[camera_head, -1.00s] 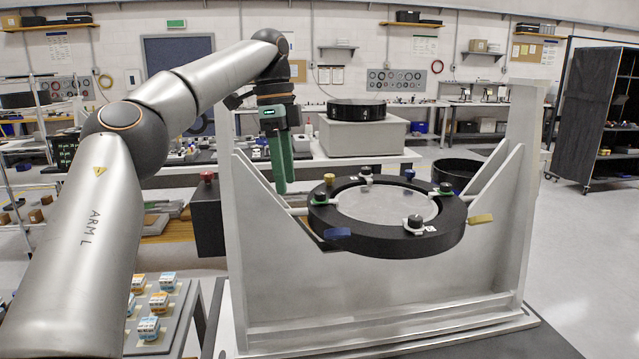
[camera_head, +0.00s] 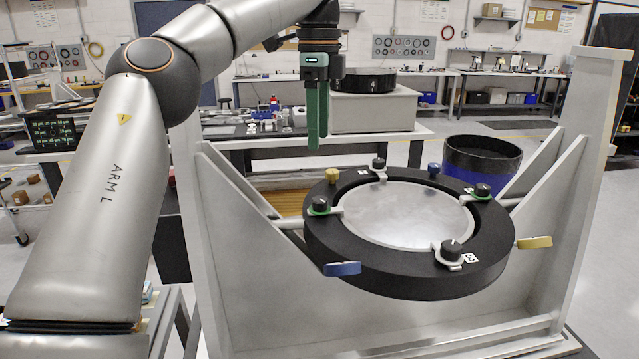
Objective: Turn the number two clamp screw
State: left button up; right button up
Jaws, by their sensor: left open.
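The mirror fixture is a thick black ring (camera_head: 400,283) around a round silver mirror (camera_head: 405,215). Black clamp screws stand on the ring at front right (camera_head: 451,248), left (camera_head: 318,203), back (camera_head: 378,163) and right (camera_head: 482,190). The left and right ones have green bands at their bases. White number tags lie by the front right screw (camera_head: 470,257) and near the back one (camera_head: 362,171); their digits are too small to read surely. My left gripper (camera_head: 317,143) points down, open and empty, above the ring's back left side, apart from every screw. My right gripper is out of view.
A pale frame (camera_head: 188,165) with upright side walls and slanted braces surrounds the ring. A yellow tab (camera_head: 535,242) and a blue tab (camera_head: 343,268) stick out from the ring. Yellow (camera_head: 331,175) and blue (camera_head: 433,168) knobs stand at its back. Air above the mirror is clear.

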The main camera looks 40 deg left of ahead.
aim_at(319, 199)
pick_arm(q)
notch_tip(319, 199, down, 12)
jog(key=shift+f, duration=0.25)
dwell(0.4)
jog(key=shift+c, duration=0.2)
grip_shut()
dwell(0.3)
